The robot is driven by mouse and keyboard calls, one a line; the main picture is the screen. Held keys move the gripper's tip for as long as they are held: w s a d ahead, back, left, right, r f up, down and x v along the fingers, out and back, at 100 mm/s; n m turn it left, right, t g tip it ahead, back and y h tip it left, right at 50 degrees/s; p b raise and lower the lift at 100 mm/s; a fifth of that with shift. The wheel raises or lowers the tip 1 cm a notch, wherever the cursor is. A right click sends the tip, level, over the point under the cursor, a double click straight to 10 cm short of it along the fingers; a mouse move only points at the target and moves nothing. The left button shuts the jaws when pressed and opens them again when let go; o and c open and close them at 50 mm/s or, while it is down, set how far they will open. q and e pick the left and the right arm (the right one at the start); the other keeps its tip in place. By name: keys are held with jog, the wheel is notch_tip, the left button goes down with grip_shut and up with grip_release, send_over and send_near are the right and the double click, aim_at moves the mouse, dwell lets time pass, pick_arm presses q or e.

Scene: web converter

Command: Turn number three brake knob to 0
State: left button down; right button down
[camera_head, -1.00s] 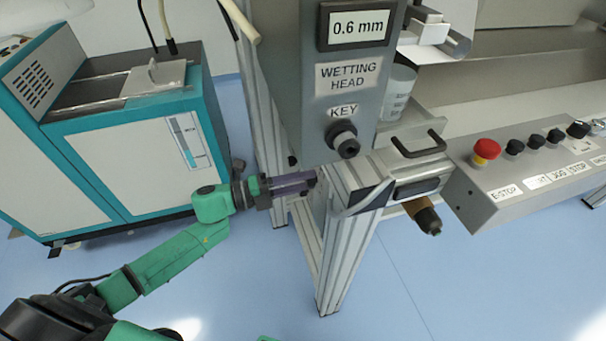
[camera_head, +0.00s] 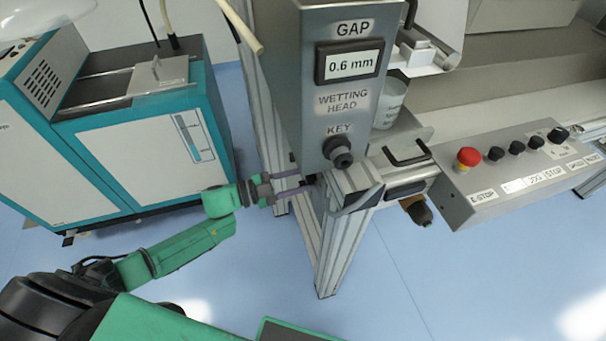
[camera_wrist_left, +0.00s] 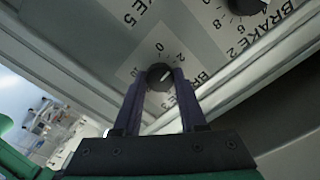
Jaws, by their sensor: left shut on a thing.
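The number three brake knob (camera_wrist_left: 159,75) is a small dark round knob on a light panel in the left wrist view. A white dial label around it shows 0, 2 and 10, with BRAKE 3 lettering partly behind a finger. A pale mark shows on the knob's face, but its exact setting is too small to read. My left gripper (camera_wrist_left: 160,84) is shut on the knob, one purple finger on each side. In the head view, my left gripper (camera_head: 313,184) reaches right to the machine's frame. The knob is hidden there. My right gripper is not in view.
The wetting head box (camera_head: 345,95) with a key knob (camera_head: 338,152) stands above my left fingers. A metal frame leg (camera_head: 340,250) is close by. A control panel with a red stop button (camera_head: 468,158) is at right. A teal cabinet (camera_head: 140,140) stands at left.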

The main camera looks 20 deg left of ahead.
pick_arm(q)
jog(key=n+p, duration=0.1)
jog(key=n, duration=0.3)
jog(key=shift+r+n+p, duration=0.1)
jog(key=shift+n+p, duration=0.2)
jog(key=shift+p, duration=0.1)
jog(key=shift+n+p, duration=0.5)
jog(key=shift+n, duration=1.2)
jog(key=shift+c, duration=2.3)
grip_release()
jog(key=v, duration=1.4)
jog(key=shift+s+a+b, duration=0.15)
jog(key=shift+a+b, duration=0.15)
